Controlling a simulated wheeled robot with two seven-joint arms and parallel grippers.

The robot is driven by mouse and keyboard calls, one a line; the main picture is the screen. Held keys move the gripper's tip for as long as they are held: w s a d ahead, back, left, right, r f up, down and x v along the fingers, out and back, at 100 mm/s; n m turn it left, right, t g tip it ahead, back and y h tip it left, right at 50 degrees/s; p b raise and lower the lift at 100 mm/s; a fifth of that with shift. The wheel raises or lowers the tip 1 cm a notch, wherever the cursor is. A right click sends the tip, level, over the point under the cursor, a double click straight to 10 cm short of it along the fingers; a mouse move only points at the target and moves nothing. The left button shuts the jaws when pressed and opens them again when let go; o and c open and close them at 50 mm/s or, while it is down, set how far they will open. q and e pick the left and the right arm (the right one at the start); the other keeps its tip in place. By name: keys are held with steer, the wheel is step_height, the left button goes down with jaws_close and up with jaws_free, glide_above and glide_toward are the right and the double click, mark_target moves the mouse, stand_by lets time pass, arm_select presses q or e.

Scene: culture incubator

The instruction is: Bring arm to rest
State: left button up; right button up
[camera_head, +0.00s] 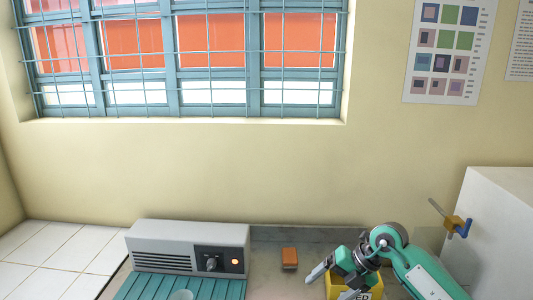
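My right arm comes in from the lower right, green and grey. Its gripper (326,286) is low in the picture, with its two fingers spread apart and nothing seen held between them. A yellow box (336,290) with a dark-lettered label lies beneath or behind the gripper and is partly hidden by it. I cannot tell whether they touch. My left arm and gripper are out of view.
A grey box-shaped device (160,236) with a knob and lit orange lamp stands left of centre. An orange block (289,258) sits near the wall. A white cabinet (500,230) with a handle (453,222) stands right.

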steer(key=s+a+r+m+t+y, duration=0.4)
steer(key=s+a+r+t+y, duration=0.15)
steer(key=a+r+y, duration=0.5)
steer(key=w+d+m+t+h, duration=0.1)
steer(key=d+m+t+h, duration=0.55)
steer(key=m+t, duration=0.7)
steer(key=s+d+f+m+g+h, duration=0.2)
steer(key=s+d+f+m+h, duration=0.1)
steer(key=d+f+m+h, duration=0.35)
steer(key=s+d+f+m+g+h, duration=0.2)
steer(key=d+f+m+h, duration=0.35)
steer(key=f+m, duration=0.2)
steer(key=s+f+g+y, duration=0.1)
steer(key=s+f+g, duration=0.55)
steer(key=s, duration=0.55)
steer(key=s+f+g, duration=0.6)
steer(key=s+f, duration=0.2)
steer(key=s, duration=0.3)
step_height(320, 180, down, 30)
steer(key=f+g, duration=0.1)
steer(key=g, duration=0.1)
steer(key=s+d+f, duration=0.2)
steer(key=s+f, duration=1.7)
steer(key=s, duration=0.1)
steer(key=shift+d+f+g, duration=0.2)
steer(key=shift+d+g, duration=0.1)
steer(key=shift+g, duration=0.05)
